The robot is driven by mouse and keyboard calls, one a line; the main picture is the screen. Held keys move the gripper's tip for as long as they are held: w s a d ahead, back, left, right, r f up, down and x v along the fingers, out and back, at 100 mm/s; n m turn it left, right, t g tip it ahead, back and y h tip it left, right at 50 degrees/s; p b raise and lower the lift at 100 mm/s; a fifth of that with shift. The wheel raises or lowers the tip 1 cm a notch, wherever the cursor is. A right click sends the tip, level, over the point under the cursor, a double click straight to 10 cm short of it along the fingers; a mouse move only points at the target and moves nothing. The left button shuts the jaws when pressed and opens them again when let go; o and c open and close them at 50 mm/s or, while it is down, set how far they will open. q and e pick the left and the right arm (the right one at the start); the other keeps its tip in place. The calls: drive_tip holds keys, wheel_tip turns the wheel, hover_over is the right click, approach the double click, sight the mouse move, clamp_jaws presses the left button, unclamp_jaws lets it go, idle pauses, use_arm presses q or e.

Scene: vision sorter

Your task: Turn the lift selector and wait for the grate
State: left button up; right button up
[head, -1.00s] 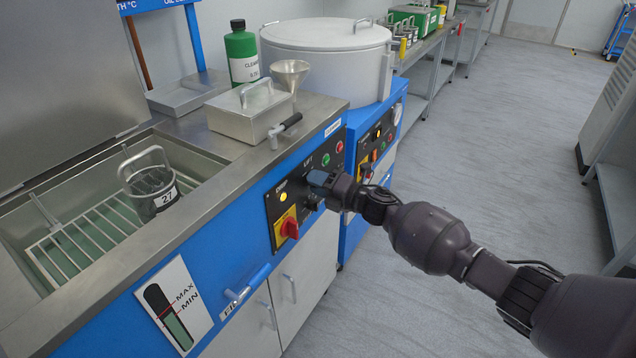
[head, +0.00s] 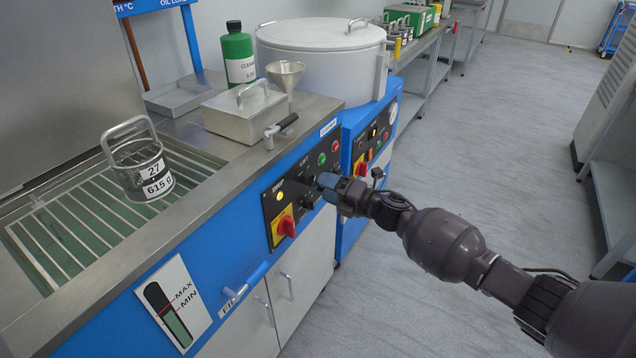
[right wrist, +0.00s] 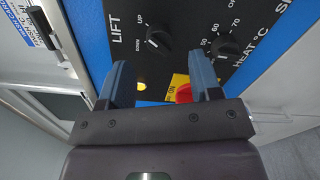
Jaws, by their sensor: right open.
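The lift selector is a black knob (right wrist: 157,40) beside the word LIFT in the right wrist view, with UP and DOWN marks. The grate (head: 75,215) lies high in the tank, near the rim. A mesh basket (head: 146,175) marked 27 and 615 g stands upright on it. My left gripper is out of view.
A red switch (head: 286,226) on a yellow plate and a heat knob (right wrist: 226,46) sit close to the right gripper. A metal box (head: 243,118), a funnel (head: 286,75) and a green bottle (head: 239,57) stand on the bench.

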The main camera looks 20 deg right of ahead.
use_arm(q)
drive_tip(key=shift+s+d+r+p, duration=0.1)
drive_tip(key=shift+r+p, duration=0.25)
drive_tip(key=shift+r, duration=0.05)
use_arm(e)
drive_tip(key=v, duration=0.6)
drive_tip(key=shift+s, duration=0.15)
use_arm(q)
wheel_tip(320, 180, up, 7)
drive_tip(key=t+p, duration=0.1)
drive_tip(key=p, duration=0.7)
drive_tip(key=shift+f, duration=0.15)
use_arm(e)
drive_tip(key=s+f+m+g+h, duration=0.1)
drive_tip(key=s+f+m+h, duration=0.1)
drive_tip(key=s+m, duration=0.7)
drive_tip(key=s+a+f+m+g+h, duration=0.1)
drive_tip(key=s+m+h, duration=0.4)
drive_tip(key=s, duration=1.2)
drive_tip(key=s+a+f+m+g+h, duration=0.1)
drive_tip(key=s+f+m+h, duration=0.2)
drive_tip(key=s+m, duration=1.1)
drive_tip(key=shift+h, duration=0.5)
